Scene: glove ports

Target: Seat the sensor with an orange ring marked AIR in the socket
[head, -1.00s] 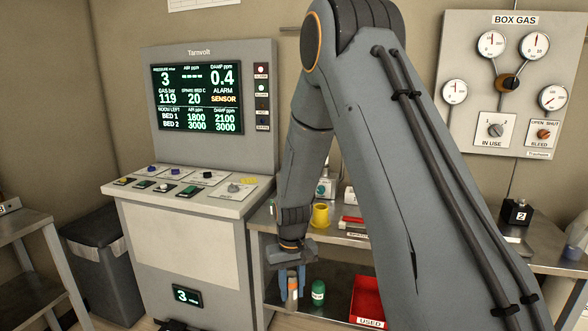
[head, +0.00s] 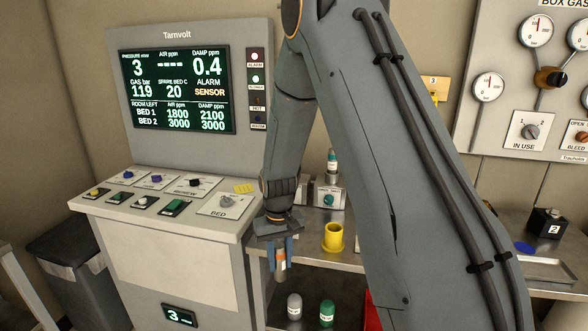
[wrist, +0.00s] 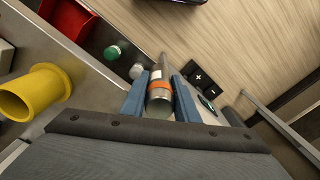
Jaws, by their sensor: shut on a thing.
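My gripper (head: 280,262) is shut on a grey cylindrical sensor with an orange ring (head: 281,268). It holds the sensor roughly upright in front of the bench, between the console and the yellow cup. In the wrist view the sensor (wrist: 159,100) sits between the two blue fingers (wrist: 160,98), its orange ring facing me. The AIR marking is not readable. No empty socket can be clearly made out. A small white unit with a teal knob (head: 328,197) stands on the bench, with a teal-ringed cylinder (head: 332,162) upright behind or on it; I cannot tell which.
A yellow cup (head: 334,238) stands on the bench (head: 352,262), right of my gripper. A grey-capped (head: 294,306) and a green-capped (head: 327,313) item stand below. The console (head: 160,235) is close on the left. A red bin (wrist: 68,20) shows in the wrist view.

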